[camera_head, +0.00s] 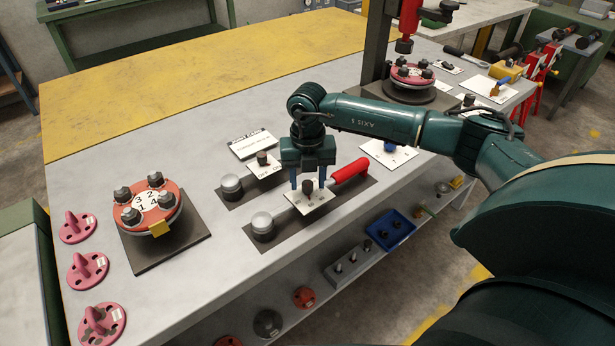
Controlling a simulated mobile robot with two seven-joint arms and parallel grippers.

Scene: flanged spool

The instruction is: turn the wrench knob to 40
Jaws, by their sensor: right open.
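The wrench lies on a dark mat at the middle of the table, with a round grey head (263,224) at left and a red handle (350,172) at right. Its dark wrench knob (307,187) stands upright on a white dial plate (316,203); the dial marks are too small to read. My right gripper (308,181) points down over this plate, with its blue fingers open on either side of the knob. I cannot tell whether they touch it. My left gripper is not in view.
Behind is a second tool (232,186) with an OFF/ON knob (262,158) and a sign (252,142). A red flanged spool (149,205) with numbered bolts stands at left, near several pink knobbed discs (88,268). Another flange (411,77) stands behind my arm. The yellow surface is clear.

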